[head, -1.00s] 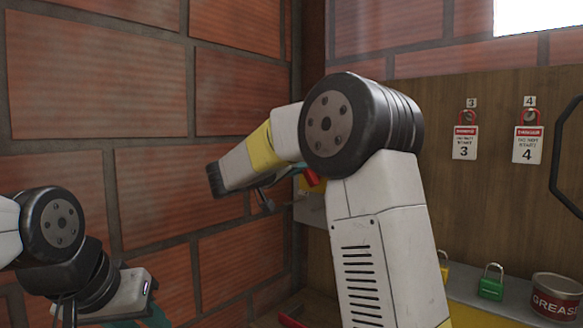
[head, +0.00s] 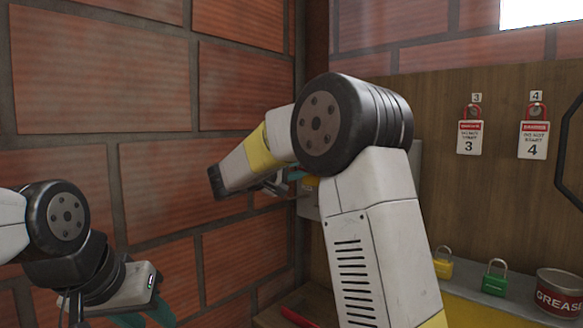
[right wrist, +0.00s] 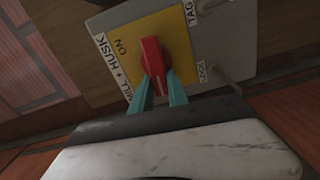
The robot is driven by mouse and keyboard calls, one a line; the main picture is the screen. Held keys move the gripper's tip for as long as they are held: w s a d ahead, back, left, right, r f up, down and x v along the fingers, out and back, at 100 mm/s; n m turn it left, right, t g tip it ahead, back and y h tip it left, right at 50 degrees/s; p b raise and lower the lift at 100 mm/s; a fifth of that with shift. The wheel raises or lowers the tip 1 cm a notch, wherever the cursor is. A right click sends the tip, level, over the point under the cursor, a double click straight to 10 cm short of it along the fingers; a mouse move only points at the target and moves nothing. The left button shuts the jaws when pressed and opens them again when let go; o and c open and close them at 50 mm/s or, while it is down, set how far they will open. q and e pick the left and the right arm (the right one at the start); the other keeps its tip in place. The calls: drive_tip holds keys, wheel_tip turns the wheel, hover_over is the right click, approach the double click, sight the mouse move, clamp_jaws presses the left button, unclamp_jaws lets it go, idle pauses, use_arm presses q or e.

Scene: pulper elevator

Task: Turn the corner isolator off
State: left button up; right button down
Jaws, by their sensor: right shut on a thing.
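The isolator is a grey box with a yellow plate (right wrist: 178,33) and a red knob (right wrist: 152,57). The plate reads "ON" and "MILL + HUSK" on its left side in the right wrist view. The knob's long side runs roughly up and down there, with "ON" to its left. My right gripper (right wrist: 160,88) is shut on the red knob, one teal finger on each side. In the head view the isolator (head: 308,206) is in the corner, partly behind my right arm, and its knob is hidden. My left gripper (head: 142,318) is low at the left, its fingertips cut off.
A brick wall (head: 245,110) is close on the left. A wooden board (head: 440,190) holds padlocked tags 3 (head: 470,137) and 4 (head: 534,139). A shelf below carries a yellow padlock (head: 443,265), a green padlock (head: 495,280) and a grease tin (head: 560,293).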

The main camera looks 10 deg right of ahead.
drive_tip(key=shift+f+n, duration=0.15)
drive_tip(key=shift+n, duration=0.45)
drive_tip(key=c, duration=1.3)
unclamp_jaws()
drive_tip(key=shift+a, duration=0.1)
drive_tip(key=v, duration=0.7)
drive_tip(key=shift+s+a, duration=0.25)
